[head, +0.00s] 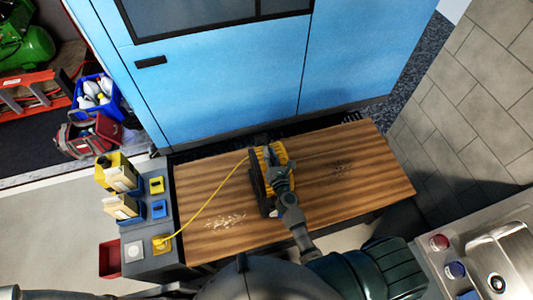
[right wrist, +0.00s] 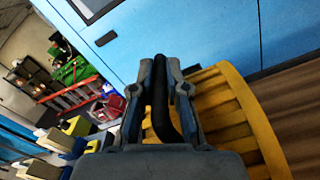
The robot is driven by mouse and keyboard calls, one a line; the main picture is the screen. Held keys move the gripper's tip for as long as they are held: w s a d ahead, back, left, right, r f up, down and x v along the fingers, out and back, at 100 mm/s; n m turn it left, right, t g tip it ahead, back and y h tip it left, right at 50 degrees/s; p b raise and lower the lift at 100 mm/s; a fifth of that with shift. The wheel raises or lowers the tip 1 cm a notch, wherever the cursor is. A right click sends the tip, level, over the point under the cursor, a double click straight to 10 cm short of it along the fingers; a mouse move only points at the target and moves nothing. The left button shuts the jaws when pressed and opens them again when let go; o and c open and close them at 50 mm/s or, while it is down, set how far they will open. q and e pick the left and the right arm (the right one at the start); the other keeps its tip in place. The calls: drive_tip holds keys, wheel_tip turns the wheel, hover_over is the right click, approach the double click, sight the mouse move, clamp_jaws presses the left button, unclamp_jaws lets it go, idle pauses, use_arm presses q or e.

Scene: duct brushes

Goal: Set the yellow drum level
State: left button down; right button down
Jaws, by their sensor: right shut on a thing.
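The yellow drum (head: 279,152) is ribbed, with dark parts on its left side, and is at the middle of the wooden bench (head: 375,180). In the right wrist view the ribbed yellow drum (right wrist: 232,115) fills the lower right, partly hidden by the gripper. My right gripper (head: 282,176) is over the drum. In the right wrist view its fingers (right wrist: 160,85) are shut on a black curved handle (right wrist: 159,110) beside the yellow ribs. I cannot tell whether the drum is level. A yellow cable (head: 207,198) runs from the drum to a yellow socket (head: 161,243). My left gripper is not in view.
A grey side panel (head: 155,268) at the left carries yellow and blue boxes (head: 114,172). A blue cabinet (head: 220,75) stands behind the bench. Light debris (head: 225,222) and dark specks (head: 342,167) lie on the wood. A sink (head: 495,255) is at the lower right.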

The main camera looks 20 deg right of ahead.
drive_tip(key=shift+s+d+f, duration=0.1)
drive_tip(key=shift+d+f, duration=0.05)
drive_tip(key=shift+f, duration=0.05)
drive_tip(key=c, duration=1.2)
unclamp_jaws()
drive_tip(key=shift+d, duration=0.1)
drive_tip(key=s, duration=1.2)
